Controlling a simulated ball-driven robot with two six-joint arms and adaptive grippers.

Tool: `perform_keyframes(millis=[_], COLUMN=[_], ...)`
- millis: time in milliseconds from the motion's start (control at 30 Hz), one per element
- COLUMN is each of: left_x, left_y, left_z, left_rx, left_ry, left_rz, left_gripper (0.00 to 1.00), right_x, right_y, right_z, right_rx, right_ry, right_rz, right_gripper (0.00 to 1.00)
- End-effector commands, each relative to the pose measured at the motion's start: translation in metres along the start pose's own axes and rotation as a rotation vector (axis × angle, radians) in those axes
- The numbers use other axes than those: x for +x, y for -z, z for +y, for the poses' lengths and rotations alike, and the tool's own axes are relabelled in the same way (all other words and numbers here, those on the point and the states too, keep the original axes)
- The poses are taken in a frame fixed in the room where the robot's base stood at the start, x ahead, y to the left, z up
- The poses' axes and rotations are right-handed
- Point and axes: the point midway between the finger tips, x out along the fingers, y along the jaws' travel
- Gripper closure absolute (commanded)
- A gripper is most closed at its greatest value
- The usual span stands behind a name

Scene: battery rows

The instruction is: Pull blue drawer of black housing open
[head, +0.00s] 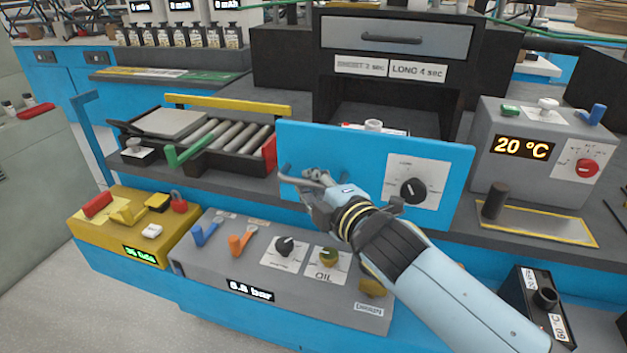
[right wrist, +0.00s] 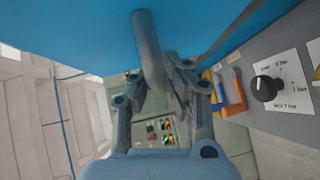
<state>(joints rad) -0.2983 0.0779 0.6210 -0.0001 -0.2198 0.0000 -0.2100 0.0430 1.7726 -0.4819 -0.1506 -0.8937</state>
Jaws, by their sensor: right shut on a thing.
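The blue drawer (head: 335,145) has a wide blue front with a white dial plate and black knob (head: 413,190) on its right half. Its front stands forward of the black housing (head: 322,65), and part of the dark opening shows above its top edge. My right gripper (head: 318,180) is at the left half of the drawer front. In the right wrist view, its fingers (right wrist: 166,92) are shut on the grey-blue drawer handle (right wrist: 149,48). The fingers hide part of the handle. My left gripper is not in view.
A grey box with a 20 °C display (head: 535,135) stands right of the drawer. A roller tray (head: 190,170) stands left. A grey pressure panel (head: 330,290) with levers and knobs lies below, beside a yellow box (head: 130,240). A grey upper drawer (head: 397,40) is shut.

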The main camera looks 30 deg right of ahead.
Motion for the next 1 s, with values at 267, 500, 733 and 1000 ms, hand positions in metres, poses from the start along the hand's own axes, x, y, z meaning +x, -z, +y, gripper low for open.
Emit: perform_keyframes(millis=[267, 500, 733, 1000], left_x=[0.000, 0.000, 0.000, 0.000], left_y=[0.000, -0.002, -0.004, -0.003], left_z=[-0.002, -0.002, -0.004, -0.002], left_rx=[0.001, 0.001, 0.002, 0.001], left_ry=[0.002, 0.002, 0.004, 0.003], left_rz=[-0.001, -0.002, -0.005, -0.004], left_gripper=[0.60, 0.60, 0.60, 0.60], right_x=[0.001, 0.001, -0.010, -0.068], right_y=[0.001, 0.000, 0.000, 0.000], right_z=[0.004, 0.002, 0.000, 0.000], right_rx=[0.003, 0.001, 0.001, 0.000], right_ry=[-0.009, -0.004, 0.000, 0.000], right_rz=[0.004, 0.002, 0.001, 0.001], right_gripper=[0.74, 0.64, 0.64, 0.64])
